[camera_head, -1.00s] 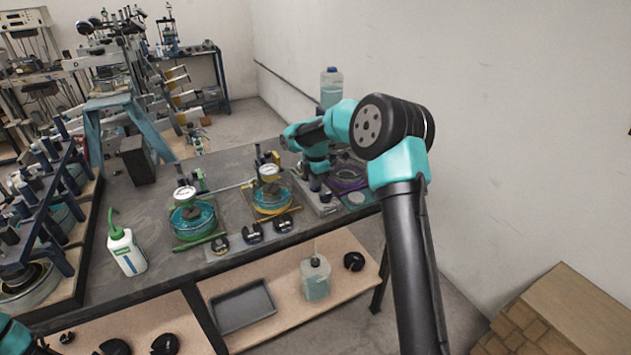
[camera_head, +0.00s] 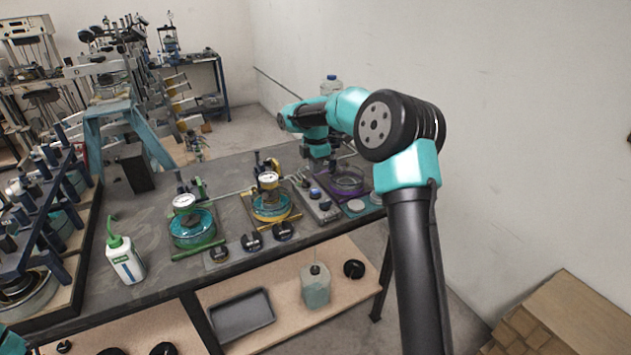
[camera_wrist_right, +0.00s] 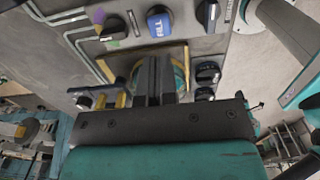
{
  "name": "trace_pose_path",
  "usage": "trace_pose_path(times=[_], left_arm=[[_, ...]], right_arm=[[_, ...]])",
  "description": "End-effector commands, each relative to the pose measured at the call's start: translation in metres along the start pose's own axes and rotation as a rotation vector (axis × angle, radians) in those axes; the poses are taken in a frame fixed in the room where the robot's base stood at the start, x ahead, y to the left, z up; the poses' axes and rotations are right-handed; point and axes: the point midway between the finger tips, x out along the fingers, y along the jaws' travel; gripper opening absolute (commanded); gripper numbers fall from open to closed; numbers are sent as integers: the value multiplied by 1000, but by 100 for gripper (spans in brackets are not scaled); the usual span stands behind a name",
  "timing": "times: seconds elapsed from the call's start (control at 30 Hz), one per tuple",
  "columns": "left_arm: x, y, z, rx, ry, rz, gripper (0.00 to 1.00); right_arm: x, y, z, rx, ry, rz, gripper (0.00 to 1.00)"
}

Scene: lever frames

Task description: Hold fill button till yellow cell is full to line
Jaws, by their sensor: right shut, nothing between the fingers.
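The yellow cell (camera_head: 270,207), a round clear cell on a yellow-edged base, holds teal liquid and stands between the green and purple cells. Its level against a line is too small to read. A grey control panel (camera_head: 325,213) sits to its right. The blue fill button (camera_wrist_right: 159,22) shows at the top of the right wrist view, between two black knobs. My right gripper (camera_wrist_right: 155,58) is shut and empty, its fingertips apart from the button. In the head view it hangs above the panel's far end. My left gripper is out of view.
The green cell (camera_head: 193,230) is to the left and the purple cell (camera_head: 347,184) to the right. Black knobs (camera_head: 251,241) line the front. A white bottle with a green spout (camera_head: 124,262) stands at the left. The tabletop between bottle and green cell is clear.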

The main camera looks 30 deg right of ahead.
Motion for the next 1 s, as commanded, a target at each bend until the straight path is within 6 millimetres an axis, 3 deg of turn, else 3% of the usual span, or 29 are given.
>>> trace_pose_path(times=[0.1,0.33,1.0], left_arm=[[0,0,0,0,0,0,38],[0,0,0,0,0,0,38],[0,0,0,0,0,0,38]], right_arm=[[-24,1,-1,-1,0,3,0],[-52,1,0,0,0,3,0],[-56,1,0,0,0,3,0]])
